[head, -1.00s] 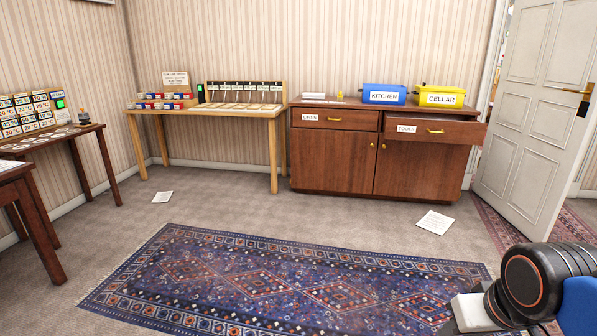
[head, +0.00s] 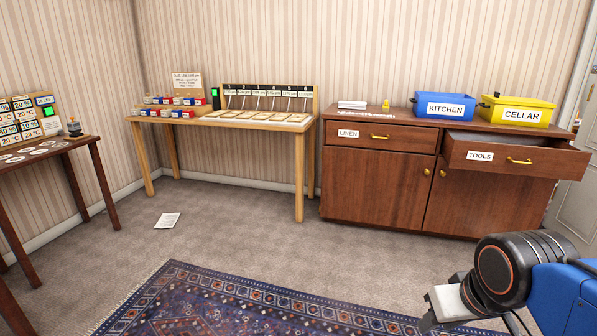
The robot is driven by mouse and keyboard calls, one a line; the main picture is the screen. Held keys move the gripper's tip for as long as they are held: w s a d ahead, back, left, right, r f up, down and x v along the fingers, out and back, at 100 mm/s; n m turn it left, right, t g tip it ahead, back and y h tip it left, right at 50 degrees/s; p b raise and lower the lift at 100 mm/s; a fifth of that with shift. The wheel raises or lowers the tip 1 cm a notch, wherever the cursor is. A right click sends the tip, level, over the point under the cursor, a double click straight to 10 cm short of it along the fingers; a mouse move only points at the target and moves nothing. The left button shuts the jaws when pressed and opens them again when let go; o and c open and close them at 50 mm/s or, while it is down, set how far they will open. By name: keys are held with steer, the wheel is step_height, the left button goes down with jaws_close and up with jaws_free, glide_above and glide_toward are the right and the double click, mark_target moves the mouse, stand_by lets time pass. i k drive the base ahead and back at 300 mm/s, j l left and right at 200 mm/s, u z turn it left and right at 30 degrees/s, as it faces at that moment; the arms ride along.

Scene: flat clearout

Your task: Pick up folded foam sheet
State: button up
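I cannot make out a folded foam sheet for certain. A small flat white stack (head: 352,105) lies on the left part of the sideboard top, and I cannot tell whether it is foam, cloth or paper. My arm shows at the lower right, in front of the floor and far from the sideboard. The part of my gripper (head: 432,318) in view is a small dark piece at the arm's pale end; its fingers are not clear, so I cannot tell whether it is open or shut.
The sideboard (head: 378,187) carries a blue KITCHEN box (head: 443,106), a yellow CELLAR box (head: 517,110) and a small yellow figure (head: 386,104). Its TOOLS drawer (head: 515,156) stands pulled out. A wooden table (head: 221,121) stands left of it. Paper (head: 167,220) lies on the carpet beyond the patterned rug (head: 225,290).

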mark_target(342, 104)
steer(key=i, duration=1.8)
